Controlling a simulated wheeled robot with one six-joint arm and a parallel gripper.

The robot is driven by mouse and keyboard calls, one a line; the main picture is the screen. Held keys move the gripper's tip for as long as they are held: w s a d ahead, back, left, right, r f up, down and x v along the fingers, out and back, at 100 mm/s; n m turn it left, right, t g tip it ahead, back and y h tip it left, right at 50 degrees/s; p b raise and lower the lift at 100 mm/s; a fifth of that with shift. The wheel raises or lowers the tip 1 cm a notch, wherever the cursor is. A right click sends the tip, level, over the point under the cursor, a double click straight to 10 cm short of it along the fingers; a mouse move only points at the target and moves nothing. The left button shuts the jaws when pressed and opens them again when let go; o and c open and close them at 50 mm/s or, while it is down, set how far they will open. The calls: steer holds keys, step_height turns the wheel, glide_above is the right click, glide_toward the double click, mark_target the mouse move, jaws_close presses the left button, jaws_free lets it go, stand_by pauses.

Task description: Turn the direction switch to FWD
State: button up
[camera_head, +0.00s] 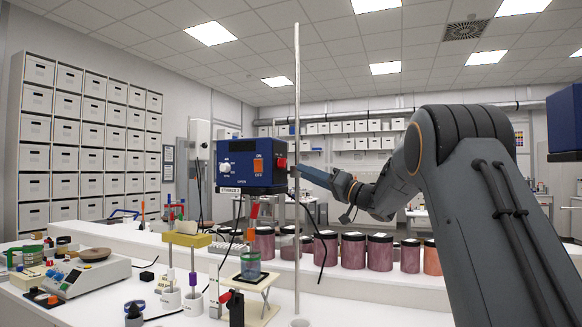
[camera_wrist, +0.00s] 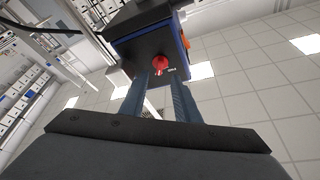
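The blue stirrer box labelled STIRRER (camera_head: 240,178) is held on a tall metal rod. Its front carries a white dial (camera_head: 224,168) and an orange ON/OFF switch (camera_head: 258,166). A small red part (camera_head: 281,162) sits at its right edge. In the wrist view a red knob (camera_wrist: 160,63) is on the face of the dark box (camera_wrist: 145,45), with a tiny label I cannot read; I cannot tell which way it is set. My gripper (camera_head: 304,171) reaches in from the right. In the wrist view its two fingers (camera_wrist: 159,76) are apart, with the knob between their tips; contact cannot be judged.
The metal rod (camera_head: 297,100) stands close to the fingers. Several pigment jars (camera_head: 353,250) line the white bench below. A glass beaker (camera_head: 250,265) sits under the stirrer. A hotplate-like instrument (camera_head: 88,277) is at the left. The space above the jars is open.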

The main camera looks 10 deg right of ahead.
mark_target(283, 163)
steer(key=p+x, duration=0.2)
steer(key=x, duration=0.5)
jaws_close()
